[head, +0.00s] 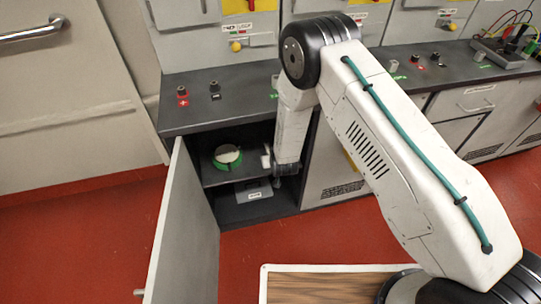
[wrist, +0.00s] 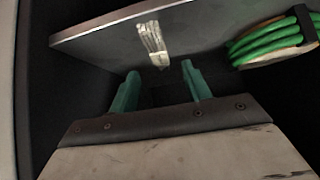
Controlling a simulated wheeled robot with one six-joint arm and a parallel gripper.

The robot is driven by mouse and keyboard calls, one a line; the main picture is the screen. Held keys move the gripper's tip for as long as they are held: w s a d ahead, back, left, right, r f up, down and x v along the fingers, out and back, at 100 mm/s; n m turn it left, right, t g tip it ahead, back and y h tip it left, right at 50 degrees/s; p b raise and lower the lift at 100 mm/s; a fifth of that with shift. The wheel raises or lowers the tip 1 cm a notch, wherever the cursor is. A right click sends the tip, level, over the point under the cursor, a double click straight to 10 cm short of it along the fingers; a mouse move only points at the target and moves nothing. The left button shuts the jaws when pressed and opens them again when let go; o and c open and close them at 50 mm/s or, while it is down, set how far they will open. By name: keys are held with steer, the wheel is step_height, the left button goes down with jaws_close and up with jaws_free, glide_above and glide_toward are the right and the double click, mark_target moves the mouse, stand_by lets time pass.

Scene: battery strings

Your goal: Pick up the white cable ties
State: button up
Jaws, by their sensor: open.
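In the head view my gripper (head: 284,170) is at the cabinet opening, partly hidden by my wrist.
A green cable coil (wrist: 270,42) lies on the same shelf to the right; in the head view it is left of the ties (head: 228,156). A grey labelled box (head: 253,191) sits below the shelf. The open cabinet door (head: 185,235) stands left. A dark countertop (head: 235,110) is above.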

steer(key=x, duration=0.5)
steer(key=shift+w+f, duration=0.1)
steer(key=shift+w, duration=0.15)
steer(key=shift+c, duration=0.3)
jaws_close()
